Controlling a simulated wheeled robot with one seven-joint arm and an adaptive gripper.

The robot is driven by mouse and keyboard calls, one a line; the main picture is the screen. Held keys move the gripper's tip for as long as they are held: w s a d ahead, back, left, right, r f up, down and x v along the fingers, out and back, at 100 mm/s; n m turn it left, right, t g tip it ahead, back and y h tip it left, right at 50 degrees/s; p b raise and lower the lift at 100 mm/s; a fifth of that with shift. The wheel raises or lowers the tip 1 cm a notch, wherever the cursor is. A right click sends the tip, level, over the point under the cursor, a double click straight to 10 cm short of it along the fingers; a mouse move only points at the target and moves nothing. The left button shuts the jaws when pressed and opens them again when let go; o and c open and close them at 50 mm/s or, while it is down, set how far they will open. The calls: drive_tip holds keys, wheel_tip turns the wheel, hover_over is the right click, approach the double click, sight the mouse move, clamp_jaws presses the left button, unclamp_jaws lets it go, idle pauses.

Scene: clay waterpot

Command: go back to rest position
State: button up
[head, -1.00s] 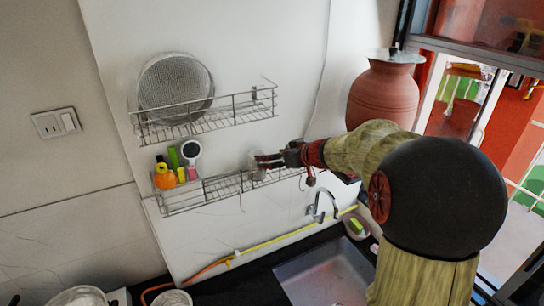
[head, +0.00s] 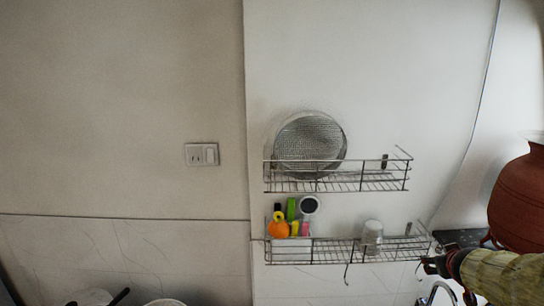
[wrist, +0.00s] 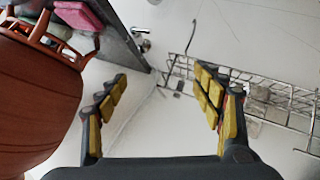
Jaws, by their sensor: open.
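My gripper (head: 432,265) is at the lower right in the head view, just right of the lower wire rack's end. The clay waterpot (head: 516,208) stands at the right edge of the head view. It also fills the left side of the wrist view (wrist: 35,100). A clear cup (head: 372,235) stands on the lower rack, apart from my gripper.
The lower wire rack (head: 340,258) also holds an orange item (head: 279,228) and small coloured bottles. The upper rack (head: 365,182) holds a round mesh sieve (head: 310,145). A wall switch (head: 201,155) is further left. The tap (head: 440,290) is below my gripper.

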drive_tip(key=s+a+f+m+g+b, duration=0.1)
drive_tip(key=s+a+f+g+b, duration=0.2)
drive_tip(key=s, duration=0.4)
drive_tip(key=s+a+f+b, duration=0.3)
drive_tip(key=s+a+f, duration=0.1)
drive_tip(key=s+f, duration=0.15)
drive_tip(key=s+a+f+m+g+b, duration=0.1)
drive_tip(key=s+a+f+g+b, duration=0.2)
drive_tip(key=s, duration=0.5)
drive_tip(key=s+a+f+y+b, duration=0.1)
drive_tip(key=s+a+f+b, duration=0.3)
drive_tip(key=a+f+b, duration=0.1)
drive_tip(key=s+a+f+n+t+y+b, duration=0.1)
drive_tip(key=s+a+f+y+b, duration=0.1)
drive_tip(key=a+f+b, duration=0.4)
drive_tip(key=s+a+f+n+t+y+b, duration=0.1)
drive_tip(key=s+a+f+y+b, duration=0.1)
drive_tip(key=s+a+f+b, duration=0.3)
drive_tip(key=a+f+b, duration=0.1)
drive_tip(key=a+b, duration=0.3)
drive_tip(key=a, duration=0.1)
drive_tip(key=shift+s+a+f, duration=0.15)
drive_tip(key=shift+s+a, duration=0.2)
